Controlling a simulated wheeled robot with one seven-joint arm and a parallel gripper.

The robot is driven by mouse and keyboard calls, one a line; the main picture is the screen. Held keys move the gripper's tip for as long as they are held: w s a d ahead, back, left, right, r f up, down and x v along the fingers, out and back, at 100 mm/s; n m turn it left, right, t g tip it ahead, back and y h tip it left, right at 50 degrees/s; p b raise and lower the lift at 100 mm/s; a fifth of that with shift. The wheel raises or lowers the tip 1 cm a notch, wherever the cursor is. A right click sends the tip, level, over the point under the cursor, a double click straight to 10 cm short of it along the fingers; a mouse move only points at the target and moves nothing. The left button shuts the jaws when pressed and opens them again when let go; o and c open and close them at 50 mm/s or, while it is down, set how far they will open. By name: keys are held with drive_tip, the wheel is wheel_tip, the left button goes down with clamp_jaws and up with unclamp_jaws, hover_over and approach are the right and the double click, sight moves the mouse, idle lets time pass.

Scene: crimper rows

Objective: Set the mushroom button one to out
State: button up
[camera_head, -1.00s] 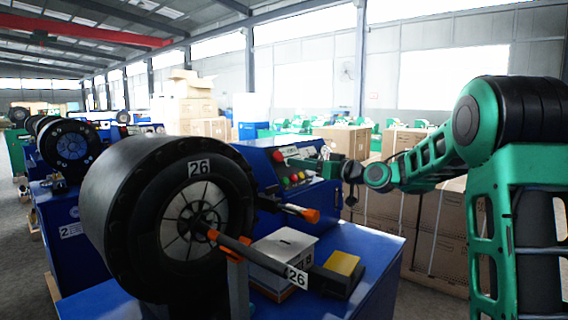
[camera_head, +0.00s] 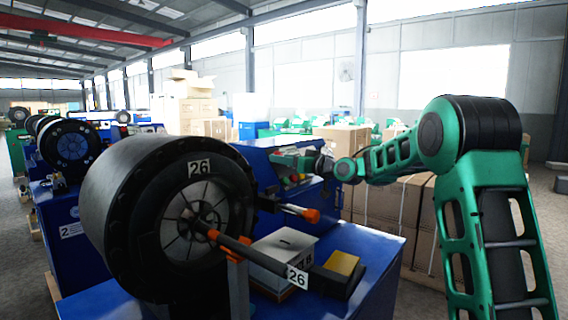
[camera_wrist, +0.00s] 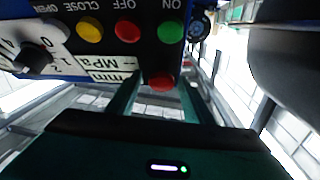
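The mushroom button (camera_wrist: 161,82) is a red round head on the control panel (camera_wrist: 103,45), which appears upside down in the wrist view. It shows between the two fingers of my gripper (camera_wrist: 160,88). The fingers are apart, with a visible gap on each side of the red head, so I see no contact. In the head view my gripper (camera_head: 297,160) is in front of the blue machine's panel and hides the mushroom button. Whether the button is in or out is not clear.
Near the fingers are a green ON button (camera_wrist: 171,31), red OFF button (camera_wrist: 127,27), yellow CLOSE button (camera_wrist: 89,29), grey OPEN button (camera_wrist: 50,31) and black dial (camera_wrist: 36,57). The black crimper head (camera_head: 150,215) stands left. Cardboard boxes (camera_head: 395,215) stand behind my arm.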

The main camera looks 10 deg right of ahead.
drive_tip(key=shift+a, duration=0.1)
clamp_jaws()
drive_tip(key=shift+s+d+r, duration=0.35)
drive_tip(key=shift+s, duration=0.05)
drive_tip(key=shift+o, duration=1.5)
unclamp_jaws()
drive_tip(key=v, duration=1)
drive_tip(key=shift+s+d, duration=0.25)
drive_tip(key=shift+s, duration=0.05)
drive_tip(key=shift+f, duration=0.15)
